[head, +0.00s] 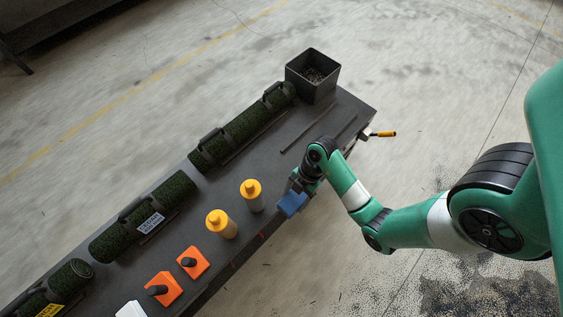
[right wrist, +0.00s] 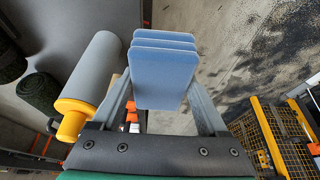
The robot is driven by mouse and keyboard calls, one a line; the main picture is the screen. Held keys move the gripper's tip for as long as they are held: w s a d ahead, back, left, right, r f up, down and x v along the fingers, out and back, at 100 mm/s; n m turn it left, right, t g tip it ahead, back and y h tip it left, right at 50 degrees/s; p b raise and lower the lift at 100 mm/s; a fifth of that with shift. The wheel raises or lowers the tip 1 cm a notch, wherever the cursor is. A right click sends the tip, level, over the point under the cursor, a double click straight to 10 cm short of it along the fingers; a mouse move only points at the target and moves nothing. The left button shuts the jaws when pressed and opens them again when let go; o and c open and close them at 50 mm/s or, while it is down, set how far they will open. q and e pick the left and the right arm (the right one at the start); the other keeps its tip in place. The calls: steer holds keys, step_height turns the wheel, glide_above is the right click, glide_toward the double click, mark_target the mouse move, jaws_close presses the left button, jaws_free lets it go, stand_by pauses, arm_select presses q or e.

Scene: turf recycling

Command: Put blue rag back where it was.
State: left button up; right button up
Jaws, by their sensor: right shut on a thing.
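The blue rag (head: 291,204) is a folded, layered blue cloth at the front edge of the dark table, right of the two yellow-capped bottles. My right gripper (head: 298,190) reaches over it from the right and is shut on it. In the right wrist view the rag (right wrist: 165,70) stands between the two grey fingers, its folded layers showing at the top. Whether the rag touches the tabletop is hard to tell. My left gripper is not in view.
The table (head: 285,165) also bears a grey bottle (head: 251,192) and another (head: 222,225), orange blocks (head: 194,262), dark green turf rolls (head: 245,125) and a black bin (head: 313,76) of granules. An orange-handled tool (head: 383,134) sticks out at the right end. Bare tabletop lies behind the gripper.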

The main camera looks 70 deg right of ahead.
steer(key=b, duration=0.8)
glide_above(279, 182)
steer(key=s+a, duration=0.2)
steer(key=s, duration=0.1)
step_height(279, 182, down, 6)
steer(key=w+d+f+b, duration=0.2)
steer(key=f+b, duration=0.1)
steer(key=shift+d+f, duration=0.25)
steer(key=shift+w+d, duration=0.15)
step_height(279, 182, down, 4)
steer(key=b, duration=0.3)
steer(key=shift+w+d+b, duration=0.1)
steer(key=shift+d+b, duration=0.05)
steer(key=shift+b, duration=0.2)
steer(key=shift+r, duration=0.2)
